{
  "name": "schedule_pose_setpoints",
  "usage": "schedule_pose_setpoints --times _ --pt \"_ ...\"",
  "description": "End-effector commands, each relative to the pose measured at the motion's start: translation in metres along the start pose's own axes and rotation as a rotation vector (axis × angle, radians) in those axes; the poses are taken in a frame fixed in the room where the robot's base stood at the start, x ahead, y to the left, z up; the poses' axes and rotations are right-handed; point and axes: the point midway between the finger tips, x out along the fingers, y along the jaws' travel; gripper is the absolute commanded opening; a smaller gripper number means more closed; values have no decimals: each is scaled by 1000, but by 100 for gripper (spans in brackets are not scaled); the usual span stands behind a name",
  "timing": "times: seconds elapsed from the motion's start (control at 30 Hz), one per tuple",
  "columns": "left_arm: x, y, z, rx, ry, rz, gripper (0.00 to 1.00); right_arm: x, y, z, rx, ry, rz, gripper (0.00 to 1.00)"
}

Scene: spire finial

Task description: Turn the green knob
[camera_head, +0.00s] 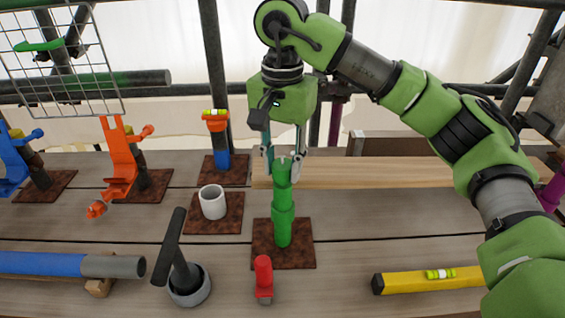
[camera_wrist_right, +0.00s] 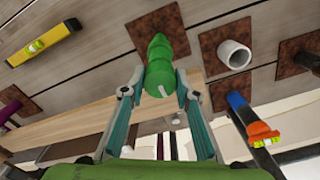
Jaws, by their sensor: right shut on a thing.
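The green knob (camera_head: 283,222) is a tall stepped green post standing upright on a brown square plate (camera_head: 302,260) near the middle of the deck. A light mark shows on its top. My right gripper (camera_head: 283,158) points down over it, and its fingertips close on the knob's upper end. In the right wrist view the knob (camera_wrist_right: 163,50) sits between the two fingers (camera_wrist_right: 160,84), with its tip toward the camera. My left gripper is not in view.
A white cup (camera_head: 212,202) and a blue-orange post (camera_head: 218,140) stand behind left. A red-topped piece (camera_head: 263,278) and a dark hammer-like tool in a grey pot (camera_head: 190,286) are in front. A yellow level (camera_head: 430,279) lies right. Orange (camera_head: 120,160) and blue clamp-like fittings stand far left.

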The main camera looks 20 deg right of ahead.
Motion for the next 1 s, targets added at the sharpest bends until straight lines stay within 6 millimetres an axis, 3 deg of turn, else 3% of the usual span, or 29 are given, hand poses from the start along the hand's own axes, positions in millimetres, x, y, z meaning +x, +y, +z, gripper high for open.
schedule_pose_setpoints --times 0.53,0.57,0.6,0.63,1.0 --pt "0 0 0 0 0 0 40 -2 0 -1 -25 2 -4 7" --pt "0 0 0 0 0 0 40 -2 0 -1 -25 2 -4 31" --pt "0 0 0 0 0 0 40 -2 0 -1 -25 2 -4 42" --pt "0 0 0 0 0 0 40 -2 0 -1 -25 1 -4 45" --pt "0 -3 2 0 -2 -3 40 -3 0 0 -25 1 -2 45"
